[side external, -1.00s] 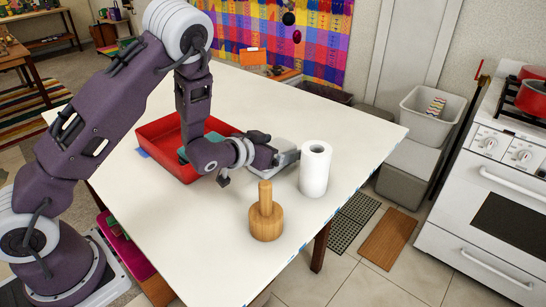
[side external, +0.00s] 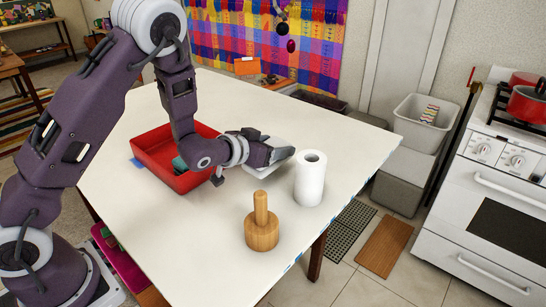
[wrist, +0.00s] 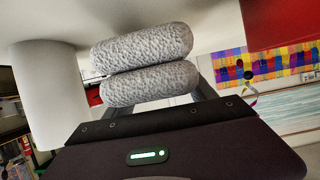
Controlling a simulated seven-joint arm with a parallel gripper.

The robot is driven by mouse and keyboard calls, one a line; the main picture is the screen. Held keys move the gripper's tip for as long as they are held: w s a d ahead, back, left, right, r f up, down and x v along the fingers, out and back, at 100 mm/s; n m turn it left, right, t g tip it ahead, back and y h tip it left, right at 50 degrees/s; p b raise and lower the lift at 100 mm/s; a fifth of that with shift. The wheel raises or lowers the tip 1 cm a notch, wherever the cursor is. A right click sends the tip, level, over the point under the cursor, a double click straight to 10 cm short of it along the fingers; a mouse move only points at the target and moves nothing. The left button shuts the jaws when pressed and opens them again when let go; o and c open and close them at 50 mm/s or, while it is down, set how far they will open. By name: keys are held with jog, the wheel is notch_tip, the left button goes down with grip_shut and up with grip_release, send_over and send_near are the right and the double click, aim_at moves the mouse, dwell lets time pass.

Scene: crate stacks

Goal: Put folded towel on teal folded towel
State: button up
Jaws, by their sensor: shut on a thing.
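A light grey folded towel (wrist: 148,66), rough in texture, shows as two stacked rolls in the wrist view. My gripper (wrist: 150,98) is shut on it. In the side view my gripper (side external: 272,154) holds the pale towel (side external: 283,143) over the white table, just left of and behind the paper roll; the hand partly hides it. The teal folded towel (side external: 179,163) lies in the red tray (side external: 150,150), mostly hidden behind my arm.
A white paper roll (side external: 310,180) stands close to the right of my gripper. A wooden peg on a round base (side external: 262,232) stands in front. The table (side external: 190,240) is clear at front left. A stove (side external: 500,190) and grey bins are off to the right.

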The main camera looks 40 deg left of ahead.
notch_tip(320, 180, up, 6)
jog(key=shift+s+a+r, duration=0.1)
jog(key=shift+a+r, duration=0.05)
jog(key=shift+r, duration=0.1)
jog(key=s+r, duration=0.1)
jog(key=s+a+r, duration=0.1)
jog(key=s+r, duration=0.1)
jog(key=shift+a+r, duration=0.25)
jog(key=s, duration=0.1)
jog(key=s+a+m+h, duration=0.1)
jog(key=s, duration=0.1)
jog(key=shift+a+f, duration=0.1)
jog(key=s+h, duration=0.1)
jog(key=s+m+h, duration=0.1)
jog(key=s, duration=0.1)
jog(key=s+f+m+h, duration=0.1)
jog(key=s, duration=0.1)
jog(key=shift+s+d+f+g, duration=0.1)
jog(key=shift+s+d+g, duration=0.05)
jog(key=shift+d+g, duration=0.2)
jog(key=shift+d, duration=0.15)
jog(key=n+y, duration=0.3)
jog(key=y, duration=0.1)
send_over(273, 144)
jog(key=a, duration=0.3)
notch_tip(273, 144, down, 2)
jog(key=shift+s+d+f, duration=0.1)
jog(key=shift+d, duration=0.05)
notch_tip(273, 144, down, 9)
jog(key=shift+f, duration=0.15)
